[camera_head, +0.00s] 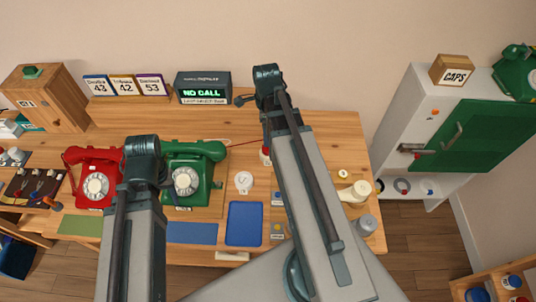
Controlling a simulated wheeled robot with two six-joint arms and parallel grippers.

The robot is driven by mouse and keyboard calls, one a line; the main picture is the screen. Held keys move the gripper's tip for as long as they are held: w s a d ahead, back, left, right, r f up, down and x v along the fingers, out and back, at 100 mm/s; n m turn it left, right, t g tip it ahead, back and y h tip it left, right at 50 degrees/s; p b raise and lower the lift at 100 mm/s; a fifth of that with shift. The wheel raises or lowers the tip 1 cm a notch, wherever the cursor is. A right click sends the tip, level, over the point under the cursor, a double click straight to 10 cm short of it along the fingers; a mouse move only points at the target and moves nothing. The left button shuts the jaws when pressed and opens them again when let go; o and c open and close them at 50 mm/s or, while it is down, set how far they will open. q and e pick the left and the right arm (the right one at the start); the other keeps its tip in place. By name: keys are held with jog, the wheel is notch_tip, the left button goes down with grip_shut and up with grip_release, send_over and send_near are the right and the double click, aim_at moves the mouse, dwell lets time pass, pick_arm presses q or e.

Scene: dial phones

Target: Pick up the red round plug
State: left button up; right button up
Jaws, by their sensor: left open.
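I cannot clearly pick out the red round plug. A small red piece (265,152) shows on the desk right beside my right arm, which partly hides it; a thin red cord runs toward it from the green phone. My left arm rises in front of the desk between the red phone (95,186) and the green phone (186,180). My left gripper is open, but its fingers are hard to make out against the arm. I see nothing held. My right arm reaches up across the desk, and I cannot see its gripper.
A display reading NO CALL (203,88) stands at the back of the wooden desk (335,125). A white cabinet with a green door (478,135) stands to the right. Floor shows between desk and cabinet.

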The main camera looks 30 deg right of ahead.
aim_at(268, 150)
pick_arm(q)
jog(key=shift+f+b, duration=1.35)
jog(key=shift+f, duration=0.55)
pick_arm(e)
jog(key=shift+f, duration=1.95)
pick_arm(q)
notch_tip(268, 150, down, 5)
jog(key=b, duration=0.5)
jog(key=shift+f, duration=0.15)
pick_arm(e)
jog(key=f, duration=0.5)
jog(key=shift+w+d+f, duration=0.1)
jog(key=shift+d+f, duration=0.05)
jog(key=shift+d, duration=0.15)
jog(key=shift+c, duration=0.2)
jog(key=c, duration=1.2)
pick_arm(q)
jog(key=shift+r, duration=0.2)
pick_arm(e)
jog(key=shift+r, duration=0.2)
jog(key=shift+c, duration=0.2)
